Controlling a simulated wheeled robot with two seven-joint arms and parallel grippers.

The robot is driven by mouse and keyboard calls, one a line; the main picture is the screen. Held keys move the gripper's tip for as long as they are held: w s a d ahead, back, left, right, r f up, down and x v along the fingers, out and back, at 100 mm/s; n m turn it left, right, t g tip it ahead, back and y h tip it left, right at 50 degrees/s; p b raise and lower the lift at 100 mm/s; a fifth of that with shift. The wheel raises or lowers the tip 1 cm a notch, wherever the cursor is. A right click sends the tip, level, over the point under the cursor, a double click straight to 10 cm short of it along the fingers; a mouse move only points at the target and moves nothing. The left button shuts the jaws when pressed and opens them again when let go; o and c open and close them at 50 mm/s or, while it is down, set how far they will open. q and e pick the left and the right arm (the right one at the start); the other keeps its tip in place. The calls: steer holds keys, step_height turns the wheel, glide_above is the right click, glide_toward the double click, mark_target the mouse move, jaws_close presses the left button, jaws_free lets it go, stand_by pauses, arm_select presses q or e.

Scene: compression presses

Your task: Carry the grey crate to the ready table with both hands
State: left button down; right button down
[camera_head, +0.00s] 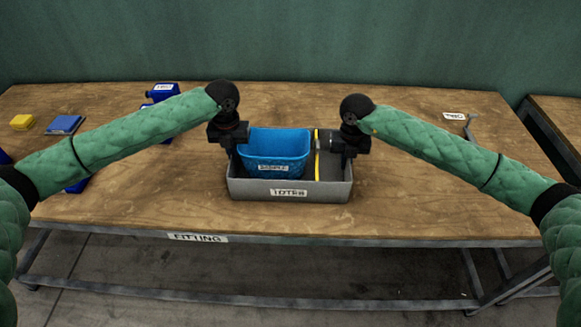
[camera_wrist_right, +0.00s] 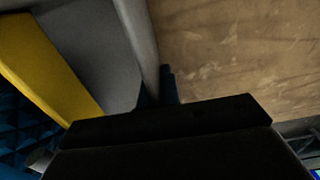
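The grey crate (camera_head: 250,189) stands on the wooden table labelled FITTING (camera_head: 420,205), near its front edge. It holds a blue bin (camera_head: 275,150) on the left and a yellow strip (camera_head: 317,155) right of it. My left gripper (camera_head: 233,150) is down at the crate's left wall; its fingers are mostly hidden. My right gripper (camera_head: 347,155) is at the right wall. In the right wrist view its dark fingers (camera_wrist_right: 160,90) sit on both sides of the crate's rim, close against it. No table labelled as ready is visible.
Blue containers (camera_head: 163,92), a blue block (camera_head: 65,124) and a yellow block (camera_head: 22,121) lie on the table's left. A wrench-like tool (camera_head: 470,128) lies near a white label (camera_head: 454,116) at right. Another table (camera_head: 560,115) stands beyond a gap at far right.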

arm_select(q)
steer(key=shift+r, duration=0.2)
arm_select(e)
steer(key=shift+r, duration=0.25)
stand_by(0.3)
